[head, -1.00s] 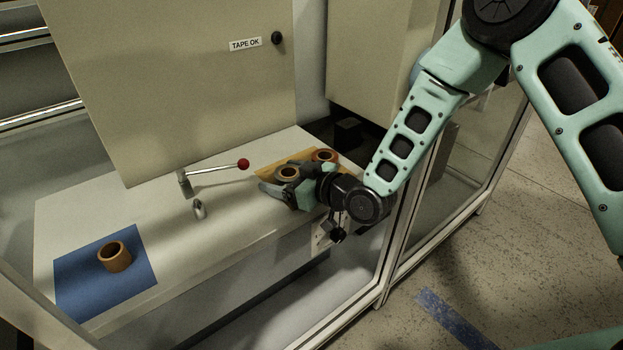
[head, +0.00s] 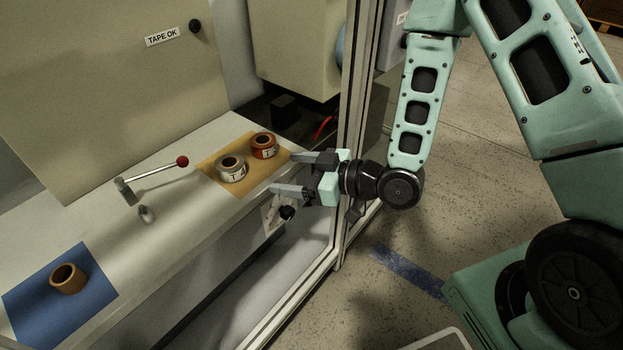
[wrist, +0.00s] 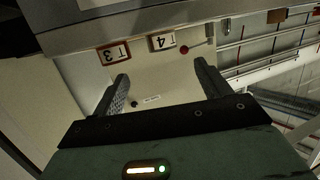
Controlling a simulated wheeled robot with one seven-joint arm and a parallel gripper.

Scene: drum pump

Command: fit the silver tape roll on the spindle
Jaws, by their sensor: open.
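The silver tape roll (head: 231,171) stands on the tan mat (head: 216,186), with a tag on its side that seems to read T4. In the wrist view its pale tag (wrist: 162,41) shows between my fingers. My gripper (head: 281,174) is open and empty, just right of the roll and apart from it, fingers pointing left. My fingers also show in the wrist view (wrist: 160,75). A short silver peg (head: 147,215), seemingly the spindle, stands bare on the white bench, left of the mat. Beside it a post (head: 125,191) carries a lever with a red knob (head: 182,161).
A red-orange roll (head: 264,146) stands close behind the silver one. A brown roll (head: 68,279) sits on a blue mat (head: 100,283) at the left. A frame post (head: 357,110) rises behind my wrist.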

